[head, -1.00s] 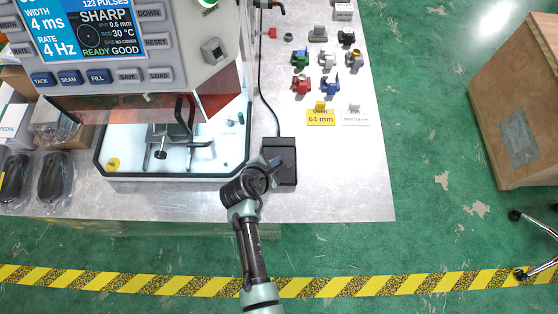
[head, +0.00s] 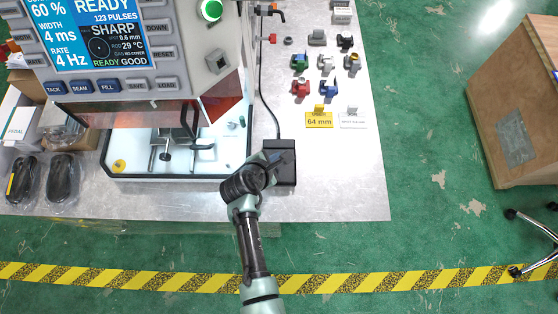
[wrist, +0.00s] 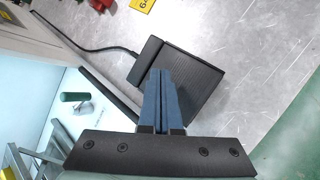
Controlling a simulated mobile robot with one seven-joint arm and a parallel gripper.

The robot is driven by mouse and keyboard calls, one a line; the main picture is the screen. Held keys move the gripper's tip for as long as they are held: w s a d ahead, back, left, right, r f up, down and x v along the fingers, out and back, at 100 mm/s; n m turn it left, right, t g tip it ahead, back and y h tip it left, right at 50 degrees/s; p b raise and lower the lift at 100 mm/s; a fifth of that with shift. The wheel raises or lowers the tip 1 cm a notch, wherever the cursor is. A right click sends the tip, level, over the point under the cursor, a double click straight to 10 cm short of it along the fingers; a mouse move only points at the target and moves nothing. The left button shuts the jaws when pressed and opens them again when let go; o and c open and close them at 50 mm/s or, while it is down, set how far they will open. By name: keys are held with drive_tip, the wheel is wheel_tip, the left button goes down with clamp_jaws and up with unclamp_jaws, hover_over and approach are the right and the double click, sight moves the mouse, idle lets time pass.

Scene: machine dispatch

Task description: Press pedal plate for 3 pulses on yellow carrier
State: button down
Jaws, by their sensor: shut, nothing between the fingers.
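The black pedal plate (head: 285,174) lies flat on the metal bench top, right of the machine, with a cable running back from it. It fills the middle of the wrist view (wrist: 195,72). My gripper (head: 277,159) is shut and empty, its blue fingers over the pedal. In the wrist view the fingertips (wrist: 160,72) overlap the near part of the plate; I cannot tell whether they touch it. A small yellow round piece (head: 119,166) is in the machine's lit chamber at the front left. A yellow block (head: 319,108) stands behind the yellow 64 mm card (head: 319,120).
The machine screen (head: 95,30) reads READY, 123 PULSES, SHARP. Several coloured clamp-like parts (head: 300,88) stand at the back right of the bench. Bagged dark items (head: 60,178) lie at the left. The bench right of the pedal is clear up to its edge.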

drive_tip(key=shift+w+r+p, duration=0.2)
drive_tip(key=shift+r+p, duration=1.25)
drive_tip(key=shift+r, duration=0.45)
drive_tip(key=shift+f, duration=0.1)
drive_tip(key=shift+s, duration=0.1)
